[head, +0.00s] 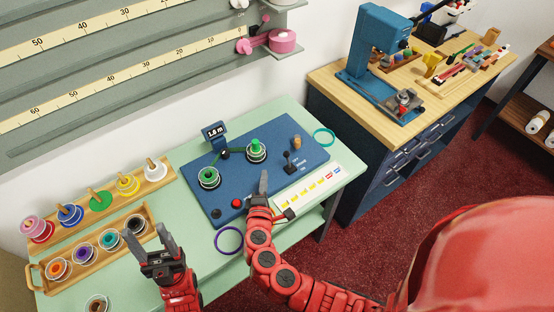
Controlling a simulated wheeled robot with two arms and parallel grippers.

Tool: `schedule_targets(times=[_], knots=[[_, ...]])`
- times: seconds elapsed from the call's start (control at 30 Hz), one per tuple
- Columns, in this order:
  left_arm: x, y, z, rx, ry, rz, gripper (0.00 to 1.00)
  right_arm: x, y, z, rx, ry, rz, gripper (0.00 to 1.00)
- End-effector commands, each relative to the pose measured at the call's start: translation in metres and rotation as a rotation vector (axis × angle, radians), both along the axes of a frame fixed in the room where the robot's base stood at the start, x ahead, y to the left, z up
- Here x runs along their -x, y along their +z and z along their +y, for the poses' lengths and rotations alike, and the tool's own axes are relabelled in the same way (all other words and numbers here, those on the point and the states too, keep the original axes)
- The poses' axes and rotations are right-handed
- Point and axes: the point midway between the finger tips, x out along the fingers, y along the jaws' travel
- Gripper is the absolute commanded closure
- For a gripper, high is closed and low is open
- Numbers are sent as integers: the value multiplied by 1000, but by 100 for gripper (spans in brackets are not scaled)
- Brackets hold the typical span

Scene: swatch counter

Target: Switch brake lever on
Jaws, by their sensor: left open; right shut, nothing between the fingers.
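The brake lever (288,158) is a small black lever on the blue panel (240,184), with OFF, BRAKE and ON lettering beside it. It stands roughly upright; I cannot tell which setting it is at. My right gripper (264,176) is shut and empty, just left of and in front of the lever, apart from it in the picture. My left gripper (147,234) is open and empty, over the front left of the green table, near the wooden spool tray.
Two green spools (256,149) and a display reading 1.8 m (214,132) are on the panel. A red button (237,203) is near my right gripper. A label strip (308,187) lies right of it. Spool trays (92,213) fill the left. A purple ring (229,240) lies at the front.

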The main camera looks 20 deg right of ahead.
Motion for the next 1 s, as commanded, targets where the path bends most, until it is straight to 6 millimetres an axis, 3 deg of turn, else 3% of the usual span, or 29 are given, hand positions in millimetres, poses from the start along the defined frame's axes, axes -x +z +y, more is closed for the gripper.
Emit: schedule_targets(times=[0.17, 0.73, 0.8, 1.0], knots=[[0, 7, 0, 0, 0, 0, 43, -11, -1, -5, 4, -5, 1, 100], [0, 34, 0, 0, 0, 0, 43, -96, -16, -32, 1, -2, 2, 100], [0, 47, 0, 0, 0, 0, 43, -85, -10, -44, 2, 0, 3, 100], [0, 57, 0, 0, 0, 0, 43, -72, -9, -60, 2, -1, 2, 100]])
